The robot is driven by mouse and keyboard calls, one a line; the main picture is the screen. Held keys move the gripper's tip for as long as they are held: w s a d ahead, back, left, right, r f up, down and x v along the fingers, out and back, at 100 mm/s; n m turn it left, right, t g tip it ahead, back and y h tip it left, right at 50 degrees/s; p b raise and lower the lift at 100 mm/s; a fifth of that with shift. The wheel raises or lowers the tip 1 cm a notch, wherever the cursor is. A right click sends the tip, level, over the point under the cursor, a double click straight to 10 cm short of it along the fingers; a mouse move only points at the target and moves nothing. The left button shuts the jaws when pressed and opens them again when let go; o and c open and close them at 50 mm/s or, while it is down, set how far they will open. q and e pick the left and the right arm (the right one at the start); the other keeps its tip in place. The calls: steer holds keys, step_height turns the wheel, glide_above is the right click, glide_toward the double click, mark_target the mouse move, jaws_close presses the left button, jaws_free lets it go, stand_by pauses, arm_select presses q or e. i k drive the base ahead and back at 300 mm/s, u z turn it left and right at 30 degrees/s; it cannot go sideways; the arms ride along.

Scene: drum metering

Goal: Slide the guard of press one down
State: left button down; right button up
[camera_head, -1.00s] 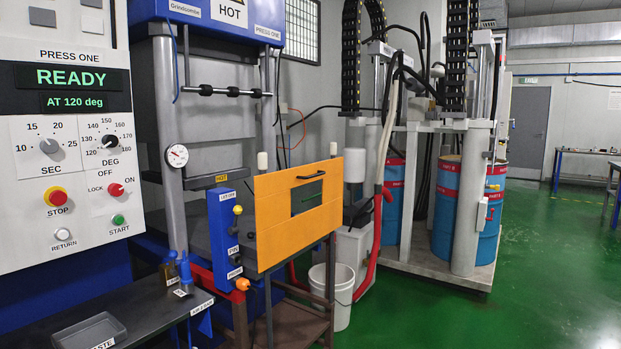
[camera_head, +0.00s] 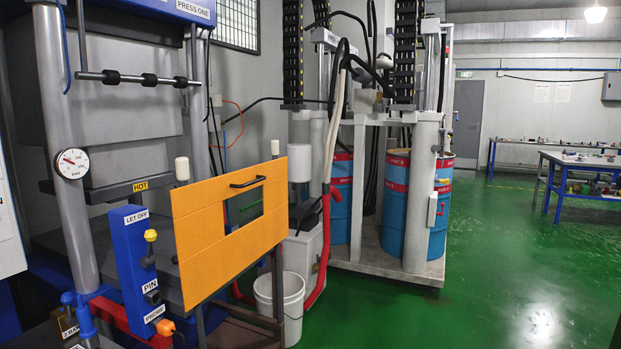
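The guard of press one is an orange panel (camera_head: 205,235) with a black handle (camera_head: 248,181) near its top edge and a dark rectangular opening below it. It stands upright in front of the press, left of centre. Press one (camera_head: 125,85) is the grey and blue machine at the left, with "PRESS ONE" on its blue top. Whether the guard is at the top or bottom of its travel I cannot tell. Neither of my grippers shows in the head view.
A blue post marked "LET OFF" (camera_head: 133,265) stands left of the guard. A white bucket (camera_head: 291,307) is on the floor right of it. Green floor (camera_head: 500,270) is clear to the right, with blue-legged tables (camera_head: 580,164) farther back.

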mark_target(208, 259)
steer(key=u, duration=0.25)
steer(key=i, duration=1.1)
steer(key=u, duration=0.8)
